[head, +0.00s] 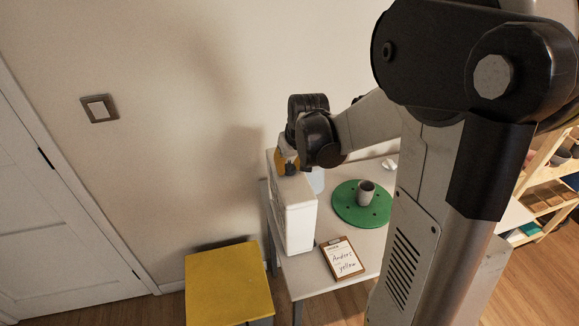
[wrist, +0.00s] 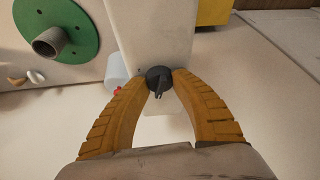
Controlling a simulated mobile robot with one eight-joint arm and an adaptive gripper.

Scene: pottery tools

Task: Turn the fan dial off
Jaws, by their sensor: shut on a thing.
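The fan dial (wrist: 159,80) is a small dark round knob with a raised pointer, on top of a white box-shaped fan unit (head: 299,223). In the head view the dial (head: 292,168) shows just below my gripper (head: 287,160). In the wrist view the two orange fingers of my gripper (wrist: 160,77) come in from both sides and are shut on the dial, their tips against it. The pointer runs roughly along the line towards my wrist. Any marks around the dial cannot be made out.
The white unit stands on a light table (head: 310,280). Nearby are a green round disc (head: 345,212) with a grey cup (head: 366,192), a clipboard (head: 331,270) reading "Anders yellow", and a pale container (head: 316,181). A yellow-topped stool (head: 228,287) stands left of the table. The wall is close behind.

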